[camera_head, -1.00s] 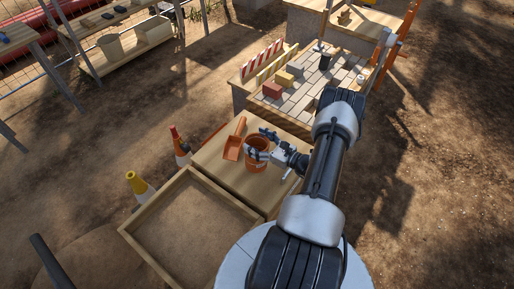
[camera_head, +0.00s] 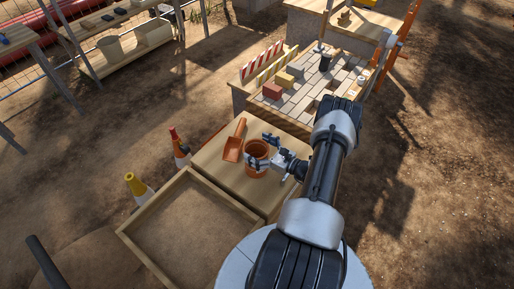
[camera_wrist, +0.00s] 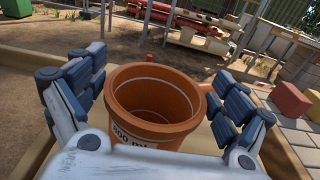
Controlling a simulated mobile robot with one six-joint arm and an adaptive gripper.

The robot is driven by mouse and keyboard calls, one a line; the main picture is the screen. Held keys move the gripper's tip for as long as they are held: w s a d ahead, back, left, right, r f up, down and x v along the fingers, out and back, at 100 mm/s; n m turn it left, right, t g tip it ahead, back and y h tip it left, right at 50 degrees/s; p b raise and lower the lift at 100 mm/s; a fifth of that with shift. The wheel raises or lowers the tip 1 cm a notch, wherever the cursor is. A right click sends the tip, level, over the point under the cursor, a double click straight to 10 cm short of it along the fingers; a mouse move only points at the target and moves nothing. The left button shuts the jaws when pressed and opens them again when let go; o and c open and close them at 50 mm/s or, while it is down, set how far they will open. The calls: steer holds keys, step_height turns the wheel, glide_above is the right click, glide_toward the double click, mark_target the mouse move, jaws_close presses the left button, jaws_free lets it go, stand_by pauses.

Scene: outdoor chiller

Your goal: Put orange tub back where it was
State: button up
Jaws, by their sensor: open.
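The orange tub (camera_head: 257,163) stands upright on the wooden table top, next to an orange scoop (camera_head: 235,142). In the wrist view the tub (camera_wrist: 155,100) is empty, with part of a dark volume marking showing on its near side. My gripper (camera_head: 263,148) is open at the tub's right side in the head view. In the wrist view the two fingers of my gripper (camera_wrist: 160,100) stand spread on the left and right of the tub, with the tub between them. The right finger looks close to the tub wall; I cannot tell whether it touches.
A sand-filled wooden tray (camera_head: 152,255) lies in front of the table (camera_head: 212,163). A yellow-topped cone (camera_head: 137,188) and a red-topped cone (camera_head: 179,146) stand at left. Behind is a paved surface (camera_head: 300,99) with a red block (camera_head: 272,91) and a striped barrier (camera_head: 262,61).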

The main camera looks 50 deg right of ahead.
steer(key=s+d+r+p, duration=0.1)
steer(key=s+p, duration=0.1)
steer(key=s, duration=1)
steer(key=w+a+r+n+g+y, duration=0.2)
steer(key=w+a+r+n+y, duration=0.15)
steer(key=r, duration=0.25)
steer(key=w+a+r+n+g+y, duration=0.2)
steer(key=w+a+r+n+y, duration=0.15)
steer(key=r+n, duration=0.2)
steer(key=w+a+r+n+g+y, duration=0.1)
steer(key=w+a+r+n+g, duration=0.1)
steer(key=a+r+n+g, duration=0.9)
steer(key=s+a+r+n+t+h, duration=0.2)
steer(key=s+a+r+n+h, duration=0.7)
steer(key=s+a+r+n, duration=0.5)
steer(key=shift+s+a+r+n+t+h, duration=0.15)
steer(key=shift+a+r+n+t+h, duration=0.25)
steer(key=shift+a+r, duration=1)
steer(key=shift+a+f, duration=0.45)
steer(key=shift+f, duration=0.05)
